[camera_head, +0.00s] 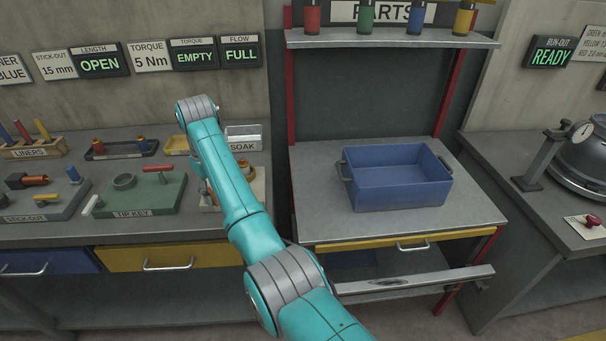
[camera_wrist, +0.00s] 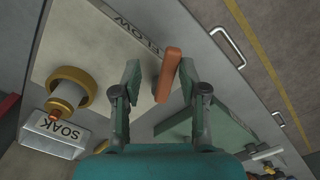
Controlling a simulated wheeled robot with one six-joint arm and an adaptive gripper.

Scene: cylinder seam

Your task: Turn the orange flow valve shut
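The orange flow valve handle (camera_wrist: 168,75) is a flat bar on a pale plate (camera_wrist: 95,45) marked FLOW in the wrist view. My gripper (camera_wrist: 160,72) is open, with one finger on each side of the handle. The right finger is close to the handle, and a wider gap shows at the left finger; I cannot tell whether either touches. In the head view my arm hides the gripper and most of the valve's plate. The flow display (camera_head: 240,55) above the bench reads FULL.
A brass-coloured round fitting (camera_wrist: 68,92) and the SOAK tray (camera_wrist: 55,135) lie left of my gripper in the wrist view. The TIP KEY board (camera_head: 150,194) is left of my arm. A blue bin (camera_head: 400,190) stands on the bench to the right.

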